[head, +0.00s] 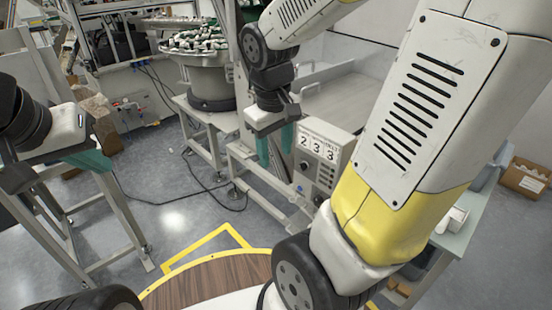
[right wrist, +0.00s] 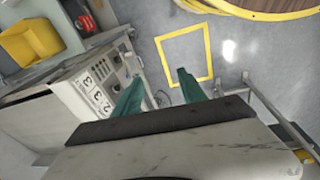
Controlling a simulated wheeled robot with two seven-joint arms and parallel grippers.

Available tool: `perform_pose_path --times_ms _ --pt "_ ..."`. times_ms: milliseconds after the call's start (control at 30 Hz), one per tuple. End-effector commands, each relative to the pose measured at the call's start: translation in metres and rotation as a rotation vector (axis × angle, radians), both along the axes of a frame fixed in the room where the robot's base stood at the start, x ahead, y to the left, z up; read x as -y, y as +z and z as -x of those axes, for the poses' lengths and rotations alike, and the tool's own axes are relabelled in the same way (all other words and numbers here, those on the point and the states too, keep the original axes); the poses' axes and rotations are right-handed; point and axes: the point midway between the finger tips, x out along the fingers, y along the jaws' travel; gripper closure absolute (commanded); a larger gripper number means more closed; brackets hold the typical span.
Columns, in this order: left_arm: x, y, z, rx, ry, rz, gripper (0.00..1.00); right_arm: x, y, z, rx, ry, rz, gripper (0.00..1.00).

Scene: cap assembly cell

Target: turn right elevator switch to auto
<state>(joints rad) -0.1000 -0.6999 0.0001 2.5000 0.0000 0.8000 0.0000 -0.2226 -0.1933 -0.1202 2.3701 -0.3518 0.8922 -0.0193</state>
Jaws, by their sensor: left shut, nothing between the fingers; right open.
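The grey control box (head: 342,148) carries a display reading 2 3 3 and small dark knobs on its front panel. It also shows in the right wrist view (right wrist: 72,97), left of my fingers. The knobs are too small to tell which is the right elevator switch or where it points. My right gripper (head: 275,147) is open and empty, with teal fingers pointing down just left of the display in the head view. In the right wrist view its fingers (right wrist: 159,92) are apart, one overlapping the panel's edge. My left gripper (head: 91,161) is shut and empty at the far left.
A round feeder bowl (head: 207,70) with green and white parts stands behind on a white frame. A grey metal chute (head: 345,96) lies behind the control box. A cardboard box (head: 525,178) sits at the right. A yellow container (right wrist: 30,42) shows in the right wrist view.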

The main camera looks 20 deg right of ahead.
Motion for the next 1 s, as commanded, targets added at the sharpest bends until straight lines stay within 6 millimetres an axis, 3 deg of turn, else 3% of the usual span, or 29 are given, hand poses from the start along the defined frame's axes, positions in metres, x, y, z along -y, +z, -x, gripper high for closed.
perform_pose_path --times_ms 267,567,800,1000 --pt "0.000 0.000 0.000 0.000 0.000 0.000 1.00 0.027 -0.057 -0.026 -0.225 0.167 0.237 0.51" --pt "0.000 0.000 0.000 0.000 0.000 0.000 1.00 0.070 -0.130 -0.064 -0.523 0.457 0.625 0.51" --pt "0.000 0.000 0.000 0.000 0.000 0.000 1.00 0.096 -0.180 -0.101 -0.733 0.727 0.964 0.51" --pt "0.000 0.000 0.000 0.000 0.000 0.000 1.00 0.105 -0.220 -0.136 -0.882 0.979 1.256 0.51"
